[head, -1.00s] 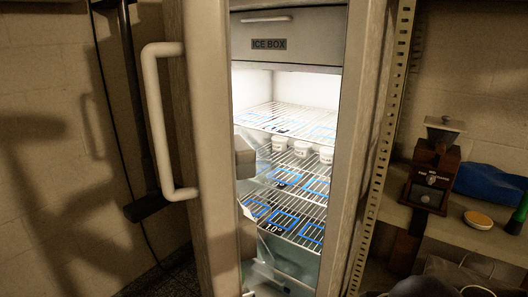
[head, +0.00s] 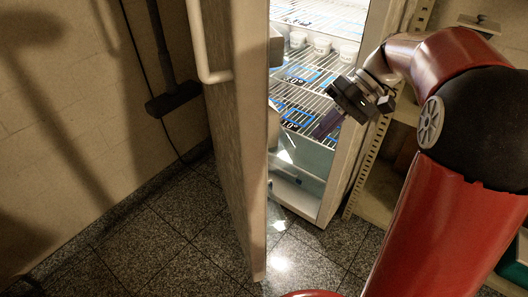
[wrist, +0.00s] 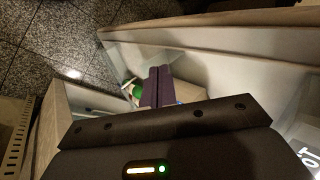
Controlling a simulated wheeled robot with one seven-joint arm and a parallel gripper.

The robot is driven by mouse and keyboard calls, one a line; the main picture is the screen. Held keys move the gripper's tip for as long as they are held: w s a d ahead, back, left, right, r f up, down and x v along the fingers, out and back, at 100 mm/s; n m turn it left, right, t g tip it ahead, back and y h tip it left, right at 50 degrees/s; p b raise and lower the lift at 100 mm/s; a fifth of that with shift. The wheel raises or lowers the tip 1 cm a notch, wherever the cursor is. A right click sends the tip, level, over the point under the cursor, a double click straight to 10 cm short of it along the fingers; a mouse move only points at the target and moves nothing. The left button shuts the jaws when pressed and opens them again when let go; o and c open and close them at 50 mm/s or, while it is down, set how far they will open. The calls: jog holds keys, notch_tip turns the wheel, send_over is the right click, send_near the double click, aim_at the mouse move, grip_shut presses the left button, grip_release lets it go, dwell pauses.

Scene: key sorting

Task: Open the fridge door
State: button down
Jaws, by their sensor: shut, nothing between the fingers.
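The fridge door (head: 237,130) stands partly open at the left side of the lit fridge (head: 340,165). Its pale handle (head: 203,50) is on the outer face, to the left, with nothing on it. My gripper (head: 324,126) is in front of the opening, right of the door's edge, with its fingers pointing down and left toward the interior. In the wrist view the purple fingers (wrist: 157,87) are together and empty. The pale inner side of the door (wrist: 215,60) lies beyond them. Whether the fingers touch the door cannot be told.
White cups (head: 321,46) stand on a wire shelf inside the fridge. A perforated metal post (head: 365,155) and shelving are close on the right. A wall (head: 60,110) is on the left. The speckled tile floor (head: 150,235) before the door is clear.

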aim_at(273, 159)
jog(key=shift+g+y, duration=0.3)
jog(key=x, duration=0.3)
jog(key=w+x, duration=0.1)
jog(key=x, duration=0.6)
jog(key=shift+w+a+f+b, duration=0.1)
jog(key=shift+w+a+b, duration=0.05)
jog(key=shift+w+b, duration=0.15)
jog(key=a, duration=0.1)
jog(key=s+a, duration=0.1)
jog(key=a, duration=0.1)
jog(key=shift+s, duration=0.1)
jog(key=shift+s+a, duration=0.1)
jog(key=shift+a, duration=0.2)
